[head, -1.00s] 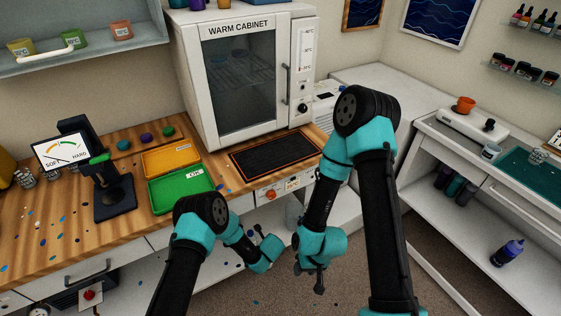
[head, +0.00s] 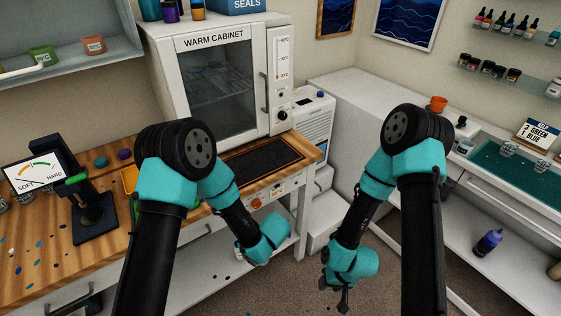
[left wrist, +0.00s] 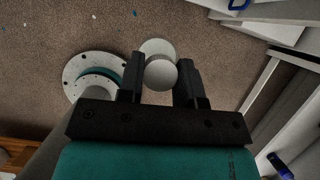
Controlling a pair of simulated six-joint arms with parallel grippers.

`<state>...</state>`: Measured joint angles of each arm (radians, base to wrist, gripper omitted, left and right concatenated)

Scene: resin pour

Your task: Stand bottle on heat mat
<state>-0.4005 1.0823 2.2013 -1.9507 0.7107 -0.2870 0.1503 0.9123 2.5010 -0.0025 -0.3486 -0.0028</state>
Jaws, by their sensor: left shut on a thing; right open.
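The heat mat (head: 262,160) is a dark panel with a thin orange border, set in the wooden bench in front of the warm cabinet. It looks bare where it shows. My left gripper (left wrist: 160,80) is shut on a pale, round-topped bottle (left wrist: 161,72), seen from above between the fingers in the left wrist view. In the head view my left arm hangs past the bench's front edge, below the mat; its fingertips are hidden behind the wrist. My right gripper (head: 338,288) is open and empty, low over the floor.
The warm cabinet (head: 215,85) stands shut behind the mat. A hardness gauge (head: 92,210) is at the bench's left.

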